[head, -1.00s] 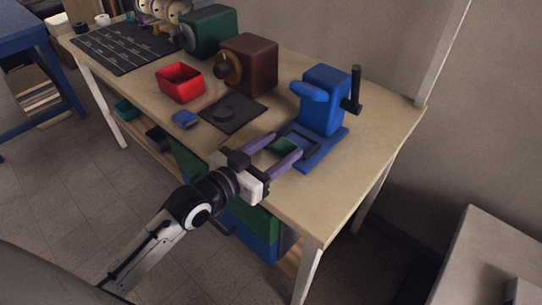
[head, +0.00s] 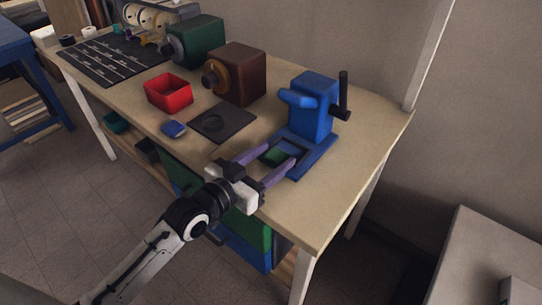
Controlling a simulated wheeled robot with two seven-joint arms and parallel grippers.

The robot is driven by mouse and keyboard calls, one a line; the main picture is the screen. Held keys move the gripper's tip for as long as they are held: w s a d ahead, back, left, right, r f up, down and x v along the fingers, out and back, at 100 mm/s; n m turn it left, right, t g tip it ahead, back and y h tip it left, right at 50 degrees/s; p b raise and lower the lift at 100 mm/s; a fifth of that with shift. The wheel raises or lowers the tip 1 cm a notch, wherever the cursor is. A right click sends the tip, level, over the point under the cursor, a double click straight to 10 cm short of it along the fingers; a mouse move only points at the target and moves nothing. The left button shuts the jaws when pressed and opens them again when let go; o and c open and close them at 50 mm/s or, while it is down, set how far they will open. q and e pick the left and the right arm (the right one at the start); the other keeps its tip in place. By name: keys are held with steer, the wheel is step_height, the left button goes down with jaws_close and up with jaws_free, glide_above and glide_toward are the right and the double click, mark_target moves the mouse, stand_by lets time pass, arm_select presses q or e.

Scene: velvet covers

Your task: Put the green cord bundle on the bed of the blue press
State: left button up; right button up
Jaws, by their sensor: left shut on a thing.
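The blue press (head: 313,108) stands near the right end of the workbench, its crank handle on the right. Its flat blue bed (head: 318,152) extends toward the front of the bench. My left gripper (head: 281,155) reaches in from the lower left, its two purple fingers spread around the green cord bundle (head: 273,156) and shut on it. The bundle is over the near part of the bed; whether it touches the bed I cannot tell. The fingers hide part of the bed's near end. My right gripper is not in view.
A dark square plate (head: 223,123) and a small blue item (head: 173,129) lie left of the press. A red bin (head: 168,92), a brown machine (head: 236,74) and a green machine (head: 196,42) stand further left. The bench's right front corner is clear.

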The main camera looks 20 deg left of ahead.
mark_target(266, 153)
arm_select(q)
steer(key=o, duration=1.1)
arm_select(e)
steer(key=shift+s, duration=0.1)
arm_select(q)
steer(key=shift+s+a+r+p, duration=0.1)
steer(key=shift+s+r+p, duration=0.15)
steer(key=shift+r+p, duration=0.4)
steer(key=r+p, duration=0.1)
steer(key=s+r+p, duration=0.1)
steer(key=shift+s+a+p, duration=0.1)
steer(key=shift+a+p, duration=0.1)
steer(key=shift+p, duration=0.2)
steer(key=shift+s+a+r+p, duration=0.2)
steer(key=shift+s+r+p, duration=0.35)
steer(key=shift+r+p, duration=0.4)
steer(key=shift+f, duration=0.1)
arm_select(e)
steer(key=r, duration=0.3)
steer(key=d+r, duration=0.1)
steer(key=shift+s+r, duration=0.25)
arm_select(q)
steer(key=shift+f, duration=0.1)
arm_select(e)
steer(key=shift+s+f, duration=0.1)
